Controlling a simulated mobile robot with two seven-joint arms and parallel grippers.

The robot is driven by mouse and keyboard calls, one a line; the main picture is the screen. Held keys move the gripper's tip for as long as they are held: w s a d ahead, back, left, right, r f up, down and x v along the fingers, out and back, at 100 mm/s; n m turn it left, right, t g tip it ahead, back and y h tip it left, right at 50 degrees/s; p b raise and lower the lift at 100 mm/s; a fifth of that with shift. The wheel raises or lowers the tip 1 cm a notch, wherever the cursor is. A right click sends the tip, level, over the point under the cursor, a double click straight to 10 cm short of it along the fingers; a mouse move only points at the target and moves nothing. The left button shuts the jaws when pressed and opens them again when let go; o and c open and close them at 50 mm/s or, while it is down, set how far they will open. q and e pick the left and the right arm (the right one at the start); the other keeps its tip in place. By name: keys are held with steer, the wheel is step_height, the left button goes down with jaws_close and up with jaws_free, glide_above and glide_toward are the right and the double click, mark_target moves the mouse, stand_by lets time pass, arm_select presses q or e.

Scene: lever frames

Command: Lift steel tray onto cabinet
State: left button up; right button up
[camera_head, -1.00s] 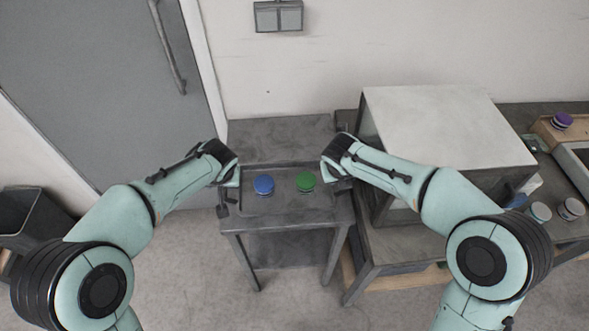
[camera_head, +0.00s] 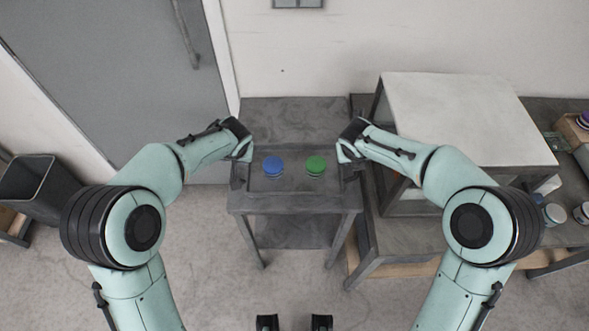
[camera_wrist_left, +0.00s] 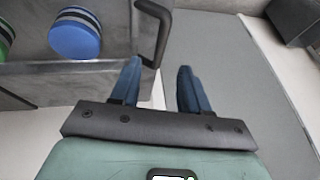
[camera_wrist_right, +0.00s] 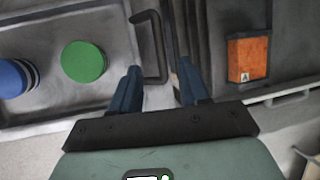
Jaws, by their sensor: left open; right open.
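The grey steel tray (camera_head: 270,185) lies flat on a small dark table. It carries a blue-topped round container (camera_head: 273,166) and a green-topped one (camera_head: 316,166) side by side. My left gripper (camera_wrist_left: 160,85) is open at the tray's left end; the dark left handle (camera_wrist_left: 162,35) shows just ahead, in line with the finger gap. My right gripper (camera_wrist_right: 158,82) is open at the right end, with the right handle (camera_wrist_right: 160,45) ahead of its gap. I cannot tell whether either handle is between the fingers. The white-topped cabinet (camera_head: 455,115) stands to the right.
The small table (camera_head: 290,110) has bare top behind the tray. A workbench (camera_head: 410,235) holds the cabinet and, further right, several containers (camera_head: 555,213). A grey door (camera_head: 110,70) and a dark bin (camera_head: 35,185) are on the left. The cabinet top looks clear.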

arm_select(q)
steer(key=x, duration=0.8)
steer(key=shift+w+f, duration=0.15)
steer(key=shift+f, duration=0.1)
arm_select(e)
steer(key=x, duration=0.8)
steer(key=shift+w+f, duration=0.15)
steer(key=shift+f, duration=0.1)
arm_select(q)
steer(key=shift+c, duration=0.3)
arm_select(e)
steer(key=shift+c, duration=0.3)
arm_select(q)
jaws_close()
arm_select(e)
jaws_close()
